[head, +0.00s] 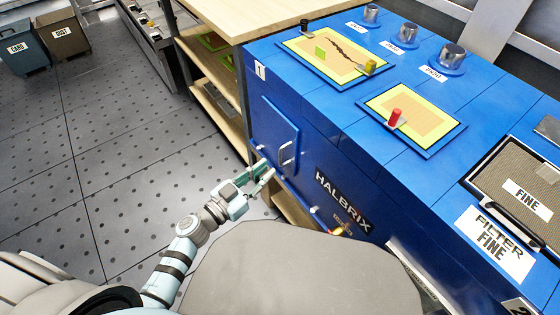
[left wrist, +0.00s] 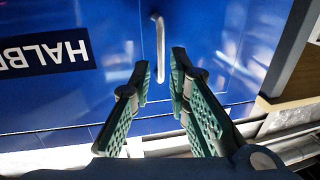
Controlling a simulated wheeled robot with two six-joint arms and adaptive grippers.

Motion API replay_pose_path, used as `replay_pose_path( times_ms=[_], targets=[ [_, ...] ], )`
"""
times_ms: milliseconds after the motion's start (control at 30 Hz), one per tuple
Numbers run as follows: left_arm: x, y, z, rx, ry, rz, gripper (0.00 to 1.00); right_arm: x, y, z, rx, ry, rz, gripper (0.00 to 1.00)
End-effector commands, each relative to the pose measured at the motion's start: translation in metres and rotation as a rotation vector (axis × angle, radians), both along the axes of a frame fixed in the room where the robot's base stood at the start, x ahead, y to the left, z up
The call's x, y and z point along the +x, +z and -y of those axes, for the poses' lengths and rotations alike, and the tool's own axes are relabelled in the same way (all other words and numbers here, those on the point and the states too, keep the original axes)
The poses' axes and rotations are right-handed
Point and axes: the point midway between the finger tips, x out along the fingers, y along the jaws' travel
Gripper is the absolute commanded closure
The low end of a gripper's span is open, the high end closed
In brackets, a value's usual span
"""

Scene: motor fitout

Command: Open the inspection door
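The inspection door (head: 273,127) is a blue panel in the front face of the blue machine and looks closed. Its silver bar handle (head: 287,153) stands near the panel's lower right edge. My left gripper (head: 267,171) is open and empty, just in front of the handle. In the left wrist view, the handle (left wrist: 160,45) lies ahead, its end lined up between the two green fingers (left wrist: 161,78). The fingers do not appear to touch it. My right gripper is not in view.
The blue machine's top (head: 350,115) carries yellow-green trays, metal knobs and a filter marked FINE (head: 525,195). A wooden shelf unit (head: 222,95) stands beside it at the left. Two bins (head: 62,38) stand far left. The floor (head: 110,140) at the left is clear.

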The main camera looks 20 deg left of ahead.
Motion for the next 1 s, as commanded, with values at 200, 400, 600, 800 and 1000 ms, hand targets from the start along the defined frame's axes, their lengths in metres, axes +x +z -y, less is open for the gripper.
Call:
replay_pose_path(
  times_ms=[200,400,600,800,1000],
  targets=[
    [0.044,-0.003,0.023,-0.001,0.003,0.0,0.83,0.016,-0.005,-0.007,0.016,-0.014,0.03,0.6],
    [0.059,-0.002,0.031,0.0,0.003,-0.002,0.83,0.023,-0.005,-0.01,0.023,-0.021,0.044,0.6],
    [0.06,-0.001,0.032,0.001,0.003,-0.003,0.83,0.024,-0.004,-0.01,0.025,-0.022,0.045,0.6],
    [0.06,-0.001,0.032,0.0,0.003,-0.002,1.0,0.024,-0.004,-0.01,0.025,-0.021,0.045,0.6],
    [0.06,-0.001,0.032,0.001,0.003,-0.003,1.0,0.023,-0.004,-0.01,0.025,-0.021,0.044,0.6]
  ],
)
